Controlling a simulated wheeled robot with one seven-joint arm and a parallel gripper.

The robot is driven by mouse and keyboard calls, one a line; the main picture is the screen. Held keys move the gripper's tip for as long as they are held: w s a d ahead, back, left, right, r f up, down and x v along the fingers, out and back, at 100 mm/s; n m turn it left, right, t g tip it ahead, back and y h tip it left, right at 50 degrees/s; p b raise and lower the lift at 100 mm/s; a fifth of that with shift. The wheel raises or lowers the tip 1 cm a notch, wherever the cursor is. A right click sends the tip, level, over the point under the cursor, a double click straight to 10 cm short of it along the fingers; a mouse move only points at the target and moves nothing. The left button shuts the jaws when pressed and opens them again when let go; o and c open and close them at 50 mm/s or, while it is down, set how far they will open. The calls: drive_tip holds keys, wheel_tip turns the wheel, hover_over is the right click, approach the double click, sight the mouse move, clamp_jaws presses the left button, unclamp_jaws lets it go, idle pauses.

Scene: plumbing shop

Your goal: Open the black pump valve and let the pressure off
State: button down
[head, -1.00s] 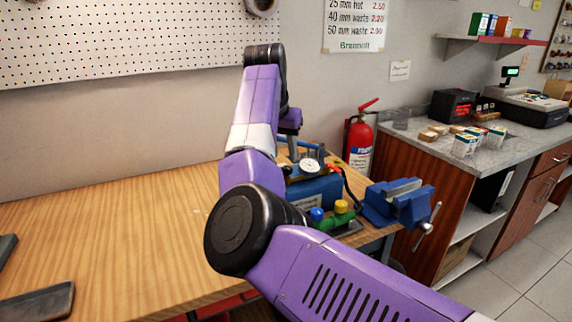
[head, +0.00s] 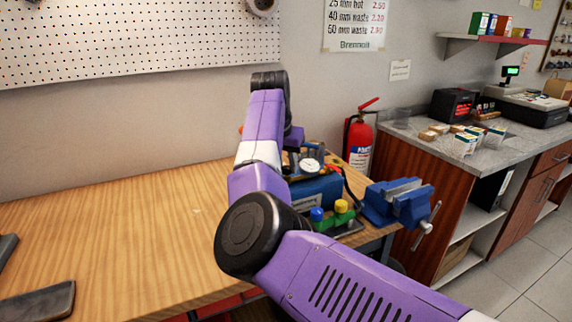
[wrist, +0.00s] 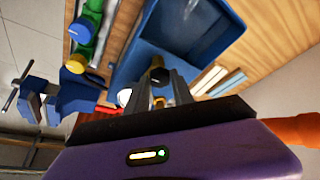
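The blue test pump (head: 318,190) stands on the workbench, with a round white gauge (head: 312,165) on top. My arm hides part of the pump in the head view. In the wrist view the pump's blue open tank (wrist: 200,30) lies beyond my gripper (wrist: 158,78). The black valve knob (wrist: 157,74) shows between the two grey fingertips, with brass (wrist: 160,101) below it. The fingers look open, one on each side of the knob; I cannot tell whether they touch it.
A blue vise (head: 400,202) is at the bench's right corner. A green fitting with blue and yellow caps (head: 341,207) sits in front of the pump. A red extinguisher (head: 358,145) stands behind. The left of the wooden bench (head: 120,225) is mostly clear.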

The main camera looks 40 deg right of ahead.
drive_tip(key=shift+s+n+p, duration=0.1)
drive_tip(key=shift+n+p, duration=0.2)
drive_tip(key=shift+p, duration=0.1)
drive_tip(key=n+p, duration=0.2)
drive_tip(key=p, duration=0.1)
drive_tip(key=shift+s+d+r+n+t+y, duration=0.1)
drive_tip(key=shift+d+r+n+t+y, duration=0.1)
drive_tip(key=shift+n+t+y, duration=0.15)
drive_tip(key=n+y+p, duration=0.1)
drive_tip(key=n+p, duration=0.1)
drive_tip(key=p, duration=0.1)
drive_tip(key=n+t+y+p, duration=0.1)
drive_tip(key=n+p, duration=0.2)
drive_tip(key=shift+s+d, duration=0.1)
drive_tip(key=shift+d, duration=0.05)
drive_tip(key=n+p, duration=0.1)
drive_tip(key=n, duration=0.1)
drive_tip(key=n+y+p, duration=0.1)
drive_tip(key=n, duration=0.1)
drive_tip(key=shift+d+f+t, duration=0.1)
drive_tip(key=shift+d+t, duration=0.05)
drive_tip(key=shift+t, duration=0.1)
drive_tip(key=shift+f+n+y+p, duration=0.1)
drive_tip(key=shift+n+y+p, duration=0.75)
drive_tip(key=shift+n, duration=0.9)
drive_tip(key=c, duration=1.4)
unclamp_jaws()
